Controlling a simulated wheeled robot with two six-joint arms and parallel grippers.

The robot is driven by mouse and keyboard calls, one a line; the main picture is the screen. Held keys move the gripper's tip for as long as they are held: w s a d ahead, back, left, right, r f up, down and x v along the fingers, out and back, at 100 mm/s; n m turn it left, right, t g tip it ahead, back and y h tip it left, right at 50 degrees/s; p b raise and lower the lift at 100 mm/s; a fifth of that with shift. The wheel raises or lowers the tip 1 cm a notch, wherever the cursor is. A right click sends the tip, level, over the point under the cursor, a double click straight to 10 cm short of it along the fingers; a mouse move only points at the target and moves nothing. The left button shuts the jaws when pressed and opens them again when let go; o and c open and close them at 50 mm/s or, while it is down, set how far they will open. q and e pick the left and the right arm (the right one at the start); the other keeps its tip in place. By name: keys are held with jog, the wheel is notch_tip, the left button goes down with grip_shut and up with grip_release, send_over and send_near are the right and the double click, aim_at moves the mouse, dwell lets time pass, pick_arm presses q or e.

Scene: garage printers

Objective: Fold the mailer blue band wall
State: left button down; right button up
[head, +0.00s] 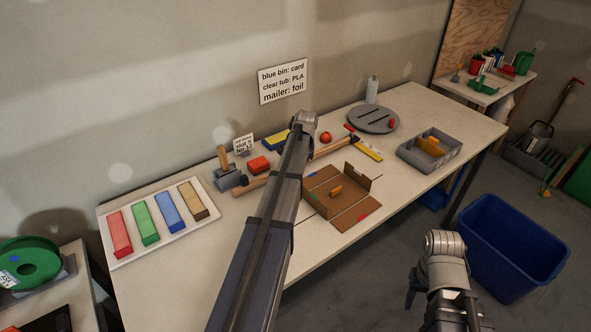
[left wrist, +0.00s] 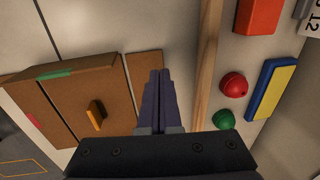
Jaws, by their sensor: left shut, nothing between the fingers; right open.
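The brown card mailer (head: 322,203) lies opened on the table, with a small orange piece (head: 336,191) inside. One wall (head: 357,181) stands up on its right; a flap with a red mark (head: 361,217) lies out at the front. The left wrist view shows the mailer (left wrist: 75,110) with a green band (left wrist: 56,75) on one edge. My right gripper (head: 441,306) is open, off the table's front edge.
A grey tray (head: 428,151) stands to the right, and a tray of coloured bars (head: 160,222) to the left. A blue bin (head: 512,245) stands on the floor.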

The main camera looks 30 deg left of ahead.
pick_arm(q)
notch_tip(320, 180, up, 10)
jog(key=p, duration=0.8)
jog(key=shift+d+p, duration=0.15)
jog(key=shift+p, duration=0.25)
jog(key=shift+f, duration=0.1)
jog(key=s+d+f+b, duration=0.1)
jog(key=s+d, duration=0.4)
jog(key=d, duration=0.6)
jog(key=s+d+f+b, duration=0.1)
jog(key=s+d, duration=0.3)
jog(key=d, duration=0.7)
jog(key=s+d+f+g+b, duration=0.1)
jog(key=s+d, duration=1.5)
jog(key=shift+s+f+h, duration=0.15)
jog(key=shift+s+h, duration=0.1)
jog(key=shift+h, duration=0.05)
